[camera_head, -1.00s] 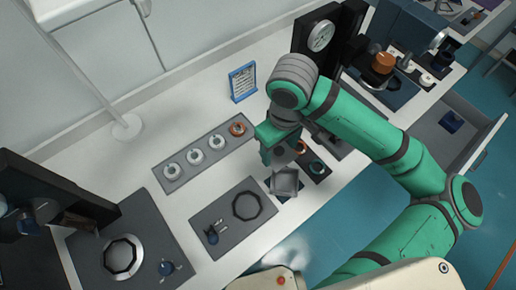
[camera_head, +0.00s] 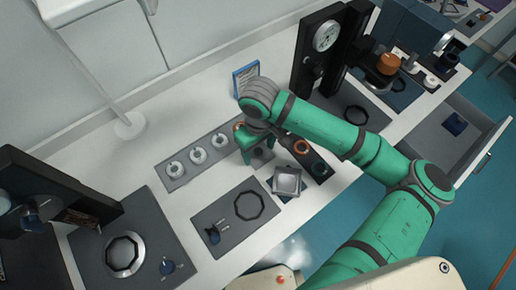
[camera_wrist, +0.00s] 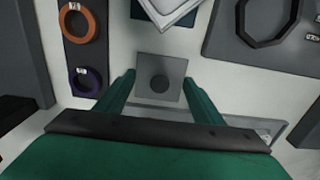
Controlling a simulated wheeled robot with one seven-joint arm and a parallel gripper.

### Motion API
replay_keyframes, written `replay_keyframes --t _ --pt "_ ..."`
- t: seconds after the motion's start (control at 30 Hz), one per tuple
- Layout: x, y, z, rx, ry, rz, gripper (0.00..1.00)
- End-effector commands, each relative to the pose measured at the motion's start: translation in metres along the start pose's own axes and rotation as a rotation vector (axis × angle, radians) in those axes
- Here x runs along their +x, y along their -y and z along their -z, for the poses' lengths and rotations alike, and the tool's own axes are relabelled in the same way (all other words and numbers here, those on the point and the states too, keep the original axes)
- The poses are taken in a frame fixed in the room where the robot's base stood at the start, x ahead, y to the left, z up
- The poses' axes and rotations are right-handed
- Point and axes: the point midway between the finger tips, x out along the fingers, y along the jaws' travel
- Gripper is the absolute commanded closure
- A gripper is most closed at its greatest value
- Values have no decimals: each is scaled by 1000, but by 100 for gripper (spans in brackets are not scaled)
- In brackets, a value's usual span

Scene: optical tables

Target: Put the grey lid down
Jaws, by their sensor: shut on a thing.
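The grey lid (camera_wrist: 160,88) is a small square plate with a dark round knob in its middle. In the wrist view it sits between the two fingertips of my gripper (camera_wrist: 158,84), which is shut on it. In the head view, my gripper (camera_head: 256,152) and the lid (camera_head: 262,158) are behind and left of an open-topped grey square box (camera_head: 287,181). The box (camera_wrist: 170,10) is partly cut off at the top of the wrist view. I cannot tell whether the lid touches the table.
A grey strip with white rings (camera_head: 198,156) lies to the left, and a dark strip with orange and blue rings (camera_head: 310,159) to the right. A tray with a black octagonal ring (camera_head: 249,205) lies in front. A blue-framed card (camera_head: 246,77) stands behind. White table (camera_head: 175,112) is clear at back left.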

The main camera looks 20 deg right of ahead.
Motion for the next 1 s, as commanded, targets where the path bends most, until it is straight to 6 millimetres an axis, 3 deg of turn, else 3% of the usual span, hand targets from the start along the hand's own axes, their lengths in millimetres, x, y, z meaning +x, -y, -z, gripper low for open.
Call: replay_keyframes --t 0.27,0.3,0.37,0.77,1.0 --pt "2 2 2 -6 0 0 60" --pt "2 3 2 -7 0 -1 33" --pt "2 3 2 -8 0 -1 19" --pt "-4 1 1 -3 -1 -1 19" --pt "-41 1 2 -5 -2 -2 19"
